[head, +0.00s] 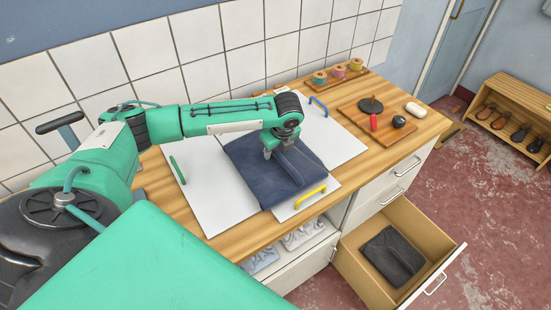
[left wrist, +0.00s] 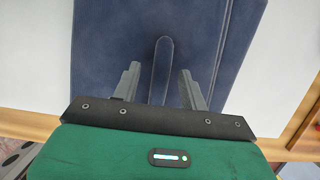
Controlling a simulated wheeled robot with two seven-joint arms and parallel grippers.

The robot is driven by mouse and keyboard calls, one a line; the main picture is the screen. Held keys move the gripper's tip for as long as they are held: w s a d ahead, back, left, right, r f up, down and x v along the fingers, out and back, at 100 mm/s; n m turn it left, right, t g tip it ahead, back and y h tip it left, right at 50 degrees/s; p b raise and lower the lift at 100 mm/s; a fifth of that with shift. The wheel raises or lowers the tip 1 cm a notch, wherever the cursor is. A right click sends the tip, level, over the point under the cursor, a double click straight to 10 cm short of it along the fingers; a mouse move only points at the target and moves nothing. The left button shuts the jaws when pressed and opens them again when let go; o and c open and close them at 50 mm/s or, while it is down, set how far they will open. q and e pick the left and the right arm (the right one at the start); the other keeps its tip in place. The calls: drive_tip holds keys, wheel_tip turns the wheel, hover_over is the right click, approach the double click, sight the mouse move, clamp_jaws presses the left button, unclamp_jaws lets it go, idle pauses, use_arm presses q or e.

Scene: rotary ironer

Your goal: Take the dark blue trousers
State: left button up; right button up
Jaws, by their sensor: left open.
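The dark blue trousers (head: 254,182) lie folded on white boards on the counter in the head view. They also fill the middle of the left wrist view (left wrist: 215,35). My left gripper (head: 268,151) is over the upper part of the trousers. In the left wrist view its two fingers (left wrist: 160,85) stand apart, with a narrow raised blue strip or fold of cloth between them. The fingers do not look closed on it. I cannot tell whether they touch the cloth. My right gripper does not show.
The white boards (head: 205,200) carry green, blue and yellow handles. A small wooden board (head: 365,132) with a red-handled tool and thread spools (head: 338,71) stand to the right. An open drawer (head: 352,262) below holds dark folded cloth (head: 392,257). A shoe rack (head: 515,105) stands far right.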

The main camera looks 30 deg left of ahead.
use_arm(q)
clamp_jaws()
idle(1.4)
